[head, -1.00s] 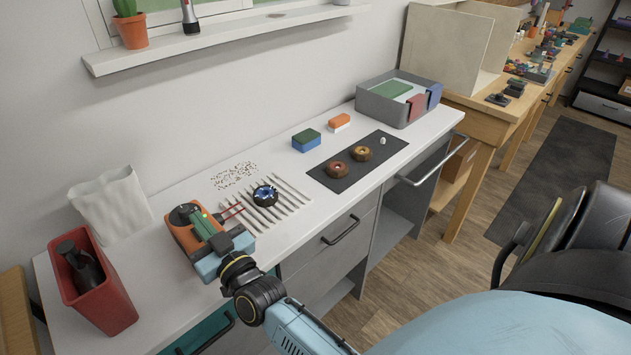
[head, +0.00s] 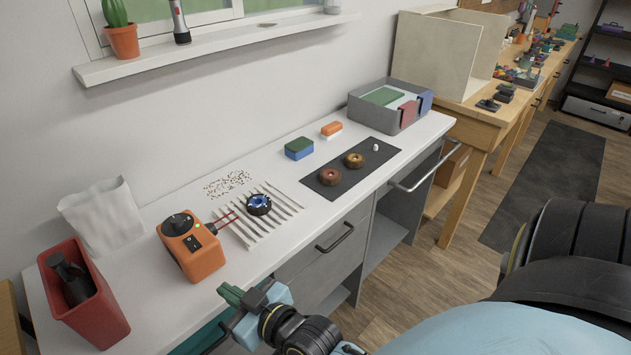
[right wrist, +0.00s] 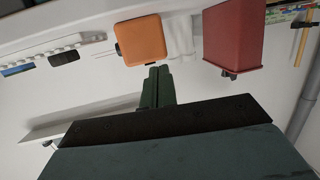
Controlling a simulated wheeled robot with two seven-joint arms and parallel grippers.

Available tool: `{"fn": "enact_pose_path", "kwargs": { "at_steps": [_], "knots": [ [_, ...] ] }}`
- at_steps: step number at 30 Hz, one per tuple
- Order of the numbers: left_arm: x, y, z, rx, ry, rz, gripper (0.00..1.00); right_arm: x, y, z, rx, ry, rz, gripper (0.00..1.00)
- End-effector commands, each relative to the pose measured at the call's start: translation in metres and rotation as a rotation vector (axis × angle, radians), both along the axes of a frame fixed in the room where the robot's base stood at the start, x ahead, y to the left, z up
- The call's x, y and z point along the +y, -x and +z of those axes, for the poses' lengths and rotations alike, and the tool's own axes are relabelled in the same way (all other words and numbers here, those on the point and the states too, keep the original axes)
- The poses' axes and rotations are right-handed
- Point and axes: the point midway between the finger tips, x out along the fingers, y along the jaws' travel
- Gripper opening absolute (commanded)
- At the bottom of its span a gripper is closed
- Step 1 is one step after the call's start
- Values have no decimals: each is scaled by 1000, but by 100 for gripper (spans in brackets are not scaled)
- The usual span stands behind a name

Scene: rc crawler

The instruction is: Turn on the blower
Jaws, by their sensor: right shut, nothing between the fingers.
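An orange box-shaped device (head: 193,250), which I take to be the blower, stands on the white bench. In the right wrist view the orange device (right wrist: 141,40) is beyond the fingertips. My right gripper (head: 230,291) is shut and empty, in front of the device and apart from it. Its closed green fingers also show in the right wrist view (right wrist: 157,78). My left gripper is not in view.
A dark round part with a blue centre (head: 259,203) rests on the white slatted rack (head: 286,203). A red bin (head: 95,309) holding a dark bottle and a white bag (head: 103,214) stand left. A dark mat (head: 326,192) with two rings lies right.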

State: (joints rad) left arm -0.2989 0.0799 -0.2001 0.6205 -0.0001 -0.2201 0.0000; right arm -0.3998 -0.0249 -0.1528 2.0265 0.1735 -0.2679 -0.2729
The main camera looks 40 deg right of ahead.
Motion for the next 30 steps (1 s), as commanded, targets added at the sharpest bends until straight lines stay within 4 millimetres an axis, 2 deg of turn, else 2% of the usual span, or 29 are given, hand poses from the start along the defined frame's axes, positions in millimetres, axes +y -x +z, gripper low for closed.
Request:
{"fn": "enact_pose_path", "kwargs": {
  "at_steps": [14, 24, 30],
  "knots": [
    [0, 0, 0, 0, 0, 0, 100, -14, 50, -34, 381, 73, 52, 0],
    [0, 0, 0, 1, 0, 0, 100, -34, 101, -58, 674, 134, 35, 0],
    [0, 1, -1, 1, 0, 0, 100, -48, 132, -80, 848, 168, 7, 0]
  ]
}}
